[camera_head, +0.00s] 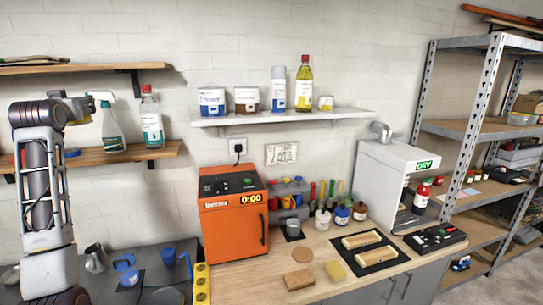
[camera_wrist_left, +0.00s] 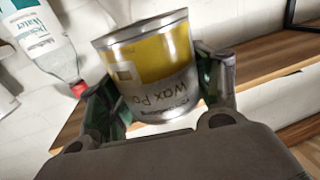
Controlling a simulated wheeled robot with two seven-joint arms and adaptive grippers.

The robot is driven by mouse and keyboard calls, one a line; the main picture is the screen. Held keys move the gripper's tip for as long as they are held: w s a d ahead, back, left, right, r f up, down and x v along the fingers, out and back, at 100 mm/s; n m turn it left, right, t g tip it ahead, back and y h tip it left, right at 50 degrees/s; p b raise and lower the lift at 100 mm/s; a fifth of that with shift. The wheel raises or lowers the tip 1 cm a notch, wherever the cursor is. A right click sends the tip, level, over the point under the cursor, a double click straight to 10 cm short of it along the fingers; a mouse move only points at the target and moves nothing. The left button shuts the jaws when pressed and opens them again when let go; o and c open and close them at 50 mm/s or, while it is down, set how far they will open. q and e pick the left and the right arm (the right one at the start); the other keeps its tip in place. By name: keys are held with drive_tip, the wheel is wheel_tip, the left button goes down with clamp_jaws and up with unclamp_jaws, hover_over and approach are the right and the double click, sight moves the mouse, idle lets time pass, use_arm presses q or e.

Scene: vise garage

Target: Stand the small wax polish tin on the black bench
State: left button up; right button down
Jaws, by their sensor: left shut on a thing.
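My left gripper (camera_head: 76,108) is raised near the lower wooden shelf at the left, just left of the spray bottle. In the left wrist view the left gripper (camera_wrist_left: 160,105) is shut on the wax polish tin (camera_wrist_left: 152,62), with a finger on each side. The tin is yellow and silver with "Wax Po" legible on its label, and it looks tilted in that view. The black bench (camera_head: 155,258) is at the lower left, well below the gripper. My right gripper is not in view.
A spray bottle (camera_head: 112,127) and a red-capped bottle (camera_head: 151,122) stand on the wooden shelf (camera_head: 160,151). An orange oven (camera_head: 232,222) stands to the right.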

use_arm(q)
drive_tip(key=d+f+m+t+h, duration=0.15)
drive_tip(key=d+f, duration=0.35)
drive_tip(key=f, duration=0.6)
drive_tip(key=d+f+m+h, duration=0.25)
drive_tip(key=d+f, duration=0.35)
drive_tip(key=f, duration=0.5)
drive_tip(key=d+f+m+t+h, duration=0.1)
drive_tip(key=d+f+h, duration=0.3)
drive_tip(key=f, duration=0.7)
drive_tip(key=s+d+f+m+g+h, duration=0.1)
drive_tip(key=s+d+f+m+h, duration=0.15)
drive_tip(key=s+d+f, duration=0.8)
drive_tip(key=s+d+f+m+h, duration=0.2)
drive_tip(key=s+d+f+h, duration=0.35)
drive_tip(key=s+f, duration=0.7)
drive_tip(key=w+d+f+n+y, duration=0.1)
drive_tip(key=w+d+n+y, duration=0.1)
drive_tip(key=d+n+y, duration=0.2)
drive_tip(key=shift+w+d+f+t+y, duration=0.2)
drive_tip(key=shift+d+t+y, duration=0.15)
drive_tip(key=shift+d+y, duration=1.55)
drive_tip(key=shift+f+b, duration=1.45)
drive_tip(key=shift+b, duration=0.05)
drive_tip(key=shift+r, duration=0.1)
